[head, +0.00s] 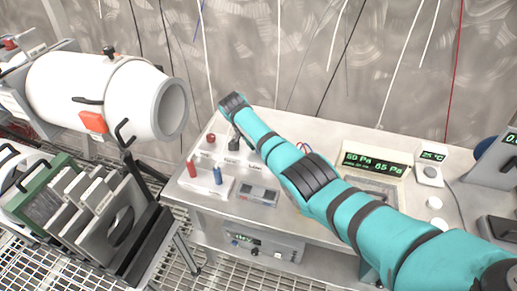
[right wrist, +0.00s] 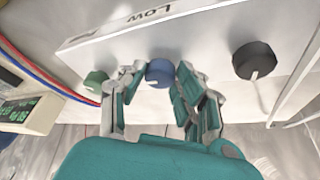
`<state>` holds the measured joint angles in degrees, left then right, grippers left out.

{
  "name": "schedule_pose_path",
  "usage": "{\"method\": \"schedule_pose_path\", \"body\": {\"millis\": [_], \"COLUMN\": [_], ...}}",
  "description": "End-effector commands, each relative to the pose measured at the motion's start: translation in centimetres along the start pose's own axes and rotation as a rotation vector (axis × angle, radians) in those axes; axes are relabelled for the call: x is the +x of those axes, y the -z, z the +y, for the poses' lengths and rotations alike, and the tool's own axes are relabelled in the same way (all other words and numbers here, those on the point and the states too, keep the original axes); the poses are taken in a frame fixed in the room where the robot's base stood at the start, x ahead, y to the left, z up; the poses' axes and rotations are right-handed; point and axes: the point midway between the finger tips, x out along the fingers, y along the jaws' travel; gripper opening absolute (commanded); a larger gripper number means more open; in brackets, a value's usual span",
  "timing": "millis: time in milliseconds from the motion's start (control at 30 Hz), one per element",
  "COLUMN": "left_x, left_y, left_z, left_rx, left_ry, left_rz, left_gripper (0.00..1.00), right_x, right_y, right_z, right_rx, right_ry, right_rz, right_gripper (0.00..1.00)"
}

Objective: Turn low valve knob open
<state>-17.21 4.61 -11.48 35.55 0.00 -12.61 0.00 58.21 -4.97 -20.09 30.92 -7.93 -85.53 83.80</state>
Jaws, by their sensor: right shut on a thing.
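In the right wrist view a white panel (right wrist: 215,42) carries the printed word "LOW", seen upside down. A blue knob (right wrist: 159,72) sticks out of it below the word. My right gripper (right wrist: 161,84) is shut on the blue knob, with one finger at each side of it. In the head view my right arm reaches from the lower right to a small white box with knobs (head: 231,157) on the bench. There the arm's end hides the blue knob and most of the gripper. My left gripper is in neither view.
Beside the blue knob are a green knob (right wrist: 96,77) and a black knob (right wrist: 254,61). Red and blue cables and a display (right wrist: 30,115) lie at the left.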

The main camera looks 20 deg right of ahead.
Motion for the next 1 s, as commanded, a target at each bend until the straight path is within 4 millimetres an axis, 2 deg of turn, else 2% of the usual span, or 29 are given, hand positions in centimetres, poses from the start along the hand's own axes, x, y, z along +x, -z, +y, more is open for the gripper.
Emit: {"method": "schedule_pose_path", "body": {"millis": [467,500,633,1000], "left_x": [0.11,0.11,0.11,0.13], "left_y": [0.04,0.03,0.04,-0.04], "left_z": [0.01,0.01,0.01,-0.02], "left_rx": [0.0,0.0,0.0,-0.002], "left_ry": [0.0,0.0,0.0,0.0], "left_rz": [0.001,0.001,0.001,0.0], "left_gripper": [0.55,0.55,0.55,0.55], "right_x": [-0.15,-0.15,-0.12,-0.63], "right_y": [0.16,0.16,0.13,0.05], "right_z": [-0.1,-0.1,-0.08,-0.1], "right_rx": [0.013,0.013,0.012,0.011], "right_ry": [-0.001,-0.001,-0.002,-0.001], "right_rz": [0.002,0.002,0.001,0.001], "right_gripper": [0.0,0.37,0.54,0.55]}}
